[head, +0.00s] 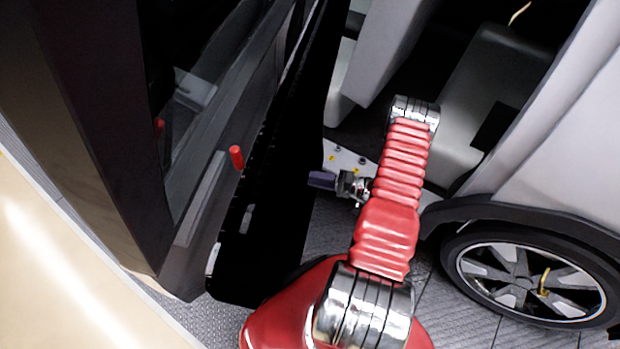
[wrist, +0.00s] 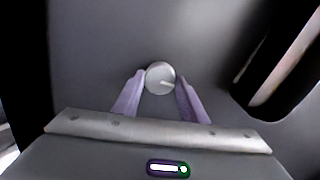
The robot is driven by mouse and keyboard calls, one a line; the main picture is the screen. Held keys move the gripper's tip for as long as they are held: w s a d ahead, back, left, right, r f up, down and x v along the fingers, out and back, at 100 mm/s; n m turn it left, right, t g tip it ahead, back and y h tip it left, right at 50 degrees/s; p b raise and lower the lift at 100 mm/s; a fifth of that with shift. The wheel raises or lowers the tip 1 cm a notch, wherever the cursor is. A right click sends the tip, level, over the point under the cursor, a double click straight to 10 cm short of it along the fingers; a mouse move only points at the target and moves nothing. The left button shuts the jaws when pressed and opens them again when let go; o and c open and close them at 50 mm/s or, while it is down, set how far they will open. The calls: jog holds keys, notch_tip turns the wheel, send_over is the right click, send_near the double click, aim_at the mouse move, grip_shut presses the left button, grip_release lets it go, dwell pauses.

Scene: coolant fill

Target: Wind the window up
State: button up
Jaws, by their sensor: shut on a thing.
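A round grey knob (wrist: 160,78) with a pale mark on its face sits on a dark grey panel (wrist: 90,60) in the wrist view. The purple fingers of my gripper (wrist: 160,90) stand on either side of it and are shut on it. In the head view my gripper (head: 322,180) points left at the black inner side of the open car door (head: 265,235); the knob is hidden there. The door's window opening (head: 205,90) is at the upper left, and I cannot tell how high the glass stands.
A red peg-like part (head: 236,157) sticks out of the door. The light car body (head: 560,130) and a wheel (head: 520,275) are on the right. A dark slot (wrist: 285,65) lies right of the knob in the wrist view. Grey floor (head: 460,315) shows below.

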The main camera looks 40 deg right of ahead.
jog(key=shift+s+a+f, duration=0.1)
jog(key=shift+a+f, duration=0.05)
jog(key=shift+f, duration=0.1)
jog(key=o, duration=1.1)
jog(key=shift+r, duration=0.15)
jog(key=shift+c, duration=0.2)
jog(key=v, duration=1.4)
